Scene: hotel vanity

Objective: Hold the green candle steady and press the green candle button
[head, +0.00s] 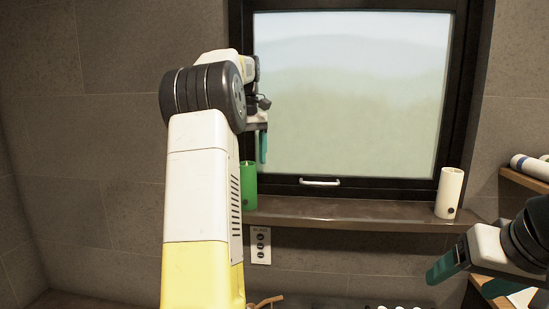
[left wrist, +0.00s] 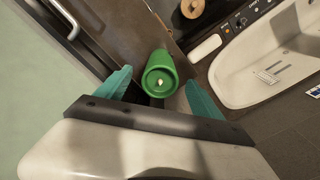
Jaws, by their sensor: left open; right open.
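The green candle (head: 249,187) stands on the window ledge, partly hidden behind my left arm in the head view. In the left wrist view the green candle (left wrist: 160,76) is seen from above, with a pale spot in its top, beyond and between the open fingers. My left gripper (left wrist: 152,98) is open and above the candle; it also shows in the head view (head: 262,146). No contact with the candle is clear. My right gripper (head: 462,276) is at the lower right in the head view, open and away from the candle.
A white candle (head: 449,193) with a dark round button stands at the ledge's right end. The window (head: 350,95) with a pale handle (head: 319,182) is behind the ledge (head: 335,212). A wall panel (head: 260,244) hangs below it. Shelves with rolled towels (head: 530,166) stand at right.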

